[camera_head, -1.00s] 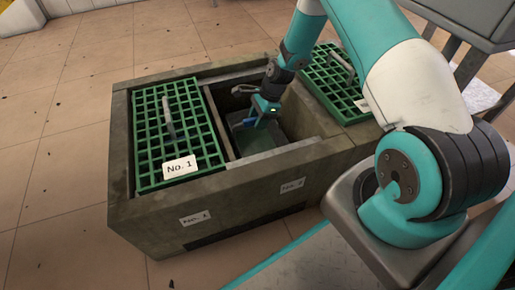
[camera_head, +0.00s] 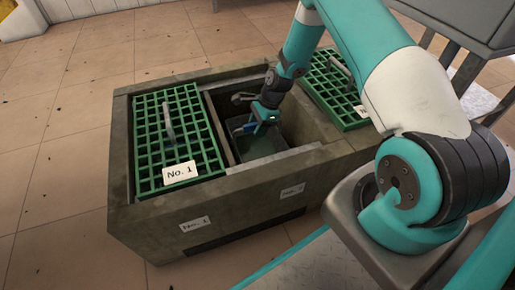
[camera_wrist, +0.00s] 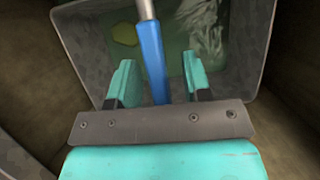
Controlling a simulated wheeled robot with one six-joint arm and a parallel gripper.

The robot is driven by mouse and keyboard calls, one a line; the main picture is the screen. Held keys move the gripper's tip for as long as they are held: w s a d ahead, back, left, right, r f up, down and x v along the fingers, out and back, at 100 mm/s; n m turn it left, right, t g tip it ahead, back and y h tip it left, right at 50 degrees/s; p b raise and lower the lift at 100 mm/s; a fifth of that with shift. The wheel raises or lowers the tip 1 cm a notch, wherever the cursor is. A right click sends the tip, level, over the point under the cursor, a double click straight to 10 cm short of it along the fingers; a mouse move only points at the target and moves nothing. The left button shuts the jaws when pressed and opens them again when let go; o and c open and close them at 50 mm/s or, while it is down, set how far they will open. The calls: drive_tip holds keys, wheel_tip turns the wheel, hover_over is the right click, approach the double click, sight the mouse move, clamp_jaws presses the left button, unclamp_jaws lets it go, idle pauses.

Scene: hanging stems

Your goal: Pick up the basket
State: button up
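The basket is a grey open container with a blue handle grip (camera_wrist: 152,55) on a grey rod. It sits inside the uncovered No. 2 compartment of the stone box, where the basket (camera_head: 262,146) is partly hidden by the compartment walls and my arm. In the wrist view, the grey wall of the basket (camera_wrist: 262,30) surrounds greenish contents. My gripper (camera_wrist: 160,78) is open, with one teal finger on each side of the blue grip. A gap shows on both sides of the grip. In the head view, my gripper (camera_head: 246,128) reaches down into the compartment.
The stone box (camera_head: 150,216) has a green grate marked No. 1 (camera_head: 150,142) over its left compartment. Another green grate (camera_head: 335,90) lies at its right end. The compartment walls stand close around my gripper. Tiled floor (camera_head: 55,170) is open to the left.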

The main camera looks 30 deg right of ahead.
clamp_jaws()
